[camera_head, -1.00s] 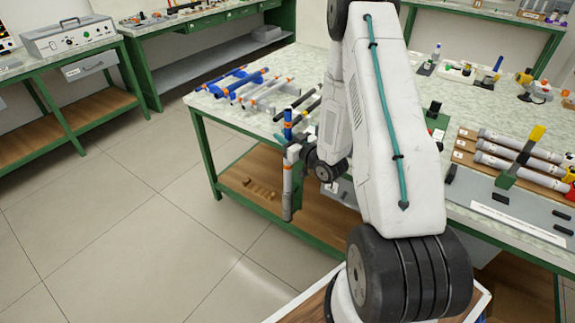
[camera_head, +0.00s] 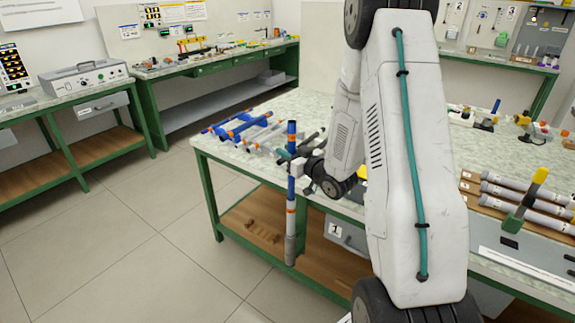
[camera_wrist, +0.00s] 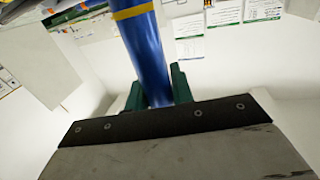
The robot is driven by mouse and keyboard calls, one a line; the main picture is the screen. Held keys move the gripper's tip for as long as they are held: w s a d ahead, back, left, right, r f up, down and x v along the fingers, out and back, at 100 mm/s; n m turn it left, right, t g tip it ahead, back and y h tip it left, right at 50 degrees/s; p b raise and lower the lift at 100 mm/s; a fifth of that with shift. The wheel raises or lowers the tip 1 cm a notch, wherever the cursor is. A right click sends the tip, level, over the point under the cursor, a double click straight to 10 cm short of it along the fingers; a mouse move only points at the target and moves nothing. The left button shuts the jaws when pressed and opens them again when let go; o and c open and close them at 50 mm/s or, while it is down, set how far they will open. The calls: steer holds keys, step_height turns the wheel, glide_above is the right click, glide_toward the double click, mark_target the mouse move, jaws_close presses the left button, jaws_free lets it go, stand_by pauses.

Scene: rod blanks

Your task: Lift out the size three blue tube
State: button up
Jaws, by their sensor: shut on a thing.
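A long tube (camera_head: 291,186) stands upright in my gripper (camera_head: 289,155), at the table's left front edge in the head view. It is blue above, with orange bands, then a white stretch and a grey lower end. The grey end shows in front of the lower shelf; I cannot tell whether it touches anything. My gripper is shut around the blue part. In the wrist view the blue tube (camera_wrist: 145,50) with a yellow-orange band rises between the green fingers (camera_wrist: 158,88). No size mark on it is readable.
Blue and grey tubes or frame pieces with orange bands (camera_head: 237,128) lie on the table (camera_head: 300,102) to the left. Grey tubes (camera_head: 520,195) lie in a rack at right. A grey bin marked 1 (camera_head: 346,232) is under the table. The floor at left (camera_head: 90,240) is clear.

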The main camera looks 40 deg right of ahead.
step_height(320, 180, up, 17)
stand_by(0.4)
